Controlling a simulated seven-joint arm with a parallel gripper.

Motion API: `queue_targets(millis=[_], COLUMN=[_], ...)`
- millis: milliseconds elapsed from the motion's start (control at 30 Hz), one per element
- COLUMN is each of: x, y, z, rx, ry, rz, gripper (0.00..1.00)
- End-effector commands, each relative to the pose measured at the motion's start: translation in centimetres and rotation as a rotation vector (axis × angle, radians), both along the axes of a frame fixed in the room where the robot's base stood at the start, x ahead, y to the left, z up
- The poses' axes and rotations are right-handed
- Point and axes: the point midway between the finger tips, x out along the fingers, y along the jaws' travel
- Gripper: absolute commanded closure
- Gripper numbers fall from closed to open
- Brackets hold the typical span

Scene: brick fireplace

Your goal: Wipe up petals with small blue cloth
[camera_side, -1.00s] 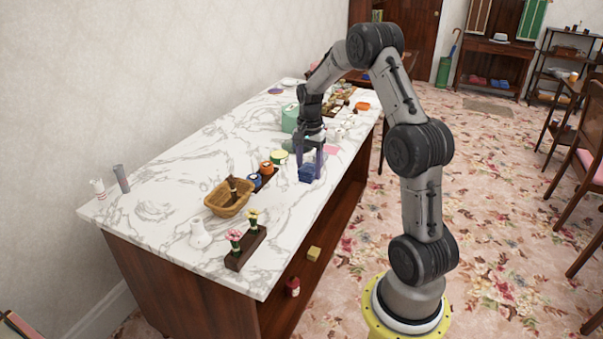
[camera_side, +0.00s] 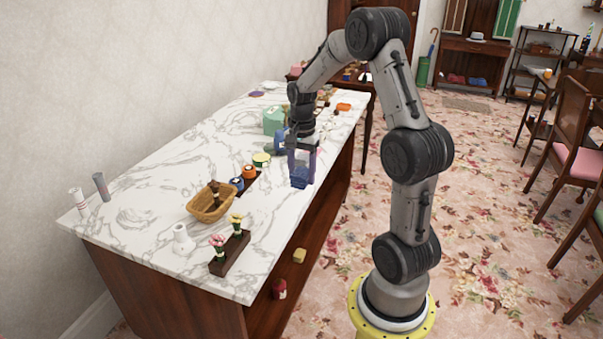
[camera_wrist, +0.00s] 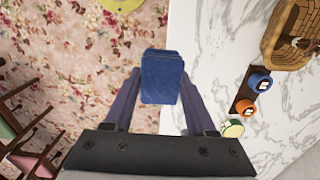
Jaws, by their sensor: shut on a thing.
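My gripper (camera_side: 301,172) is shut on a small blue cloth (camera_side: 299,177), low at the right edge of the marble counter. In the wrist view, the cloth (camera_wrist: 162,78) is a folded dark blue block between the two fingers of my gripper (camera_wrist: 160,92). Part of the counter and part of the patterned floor lie beneath it in that view. I cannot tell whether the cloth touches the counter. I cannot make out the petals clearly; a small pale pink patch shows beyond my gripper in the side view.
A wicker basket (camera_side: 211,203), a dark stand with flowers (camera_side: 230,252) and a white vase (camera_side: 182,239) stand on the near counter. The marble counter (camera_side: 140,180) is largely clear at left.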

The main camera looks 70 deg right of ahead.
Motion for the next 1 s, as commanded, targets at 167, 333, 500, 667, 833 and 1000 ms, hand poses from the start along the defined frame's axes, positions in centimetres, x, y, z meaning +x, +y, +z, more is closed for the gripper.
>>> queue_targets(millis=[167,333,500,667,833,1000], x=[0.0,1.5,6.2,10.2,12.1,12.4], y=[0.0,-0.7,0.2,2.5,4.8,5.6], z=[0.0,0.2,-1.2,-3.2,-4.7,-5.4], rx=[0.0,-0.017,-0.02,-0.013,-0.003,0.0], ry=[0.0,-0.021,-0.031,-0.025,-0.007,0.001], rz=[-0.006,-0.084,-0.112,-0.076,-0.018,0.001], gripper=[0.89,0.89,0.89,0.89,0.89,0.89])
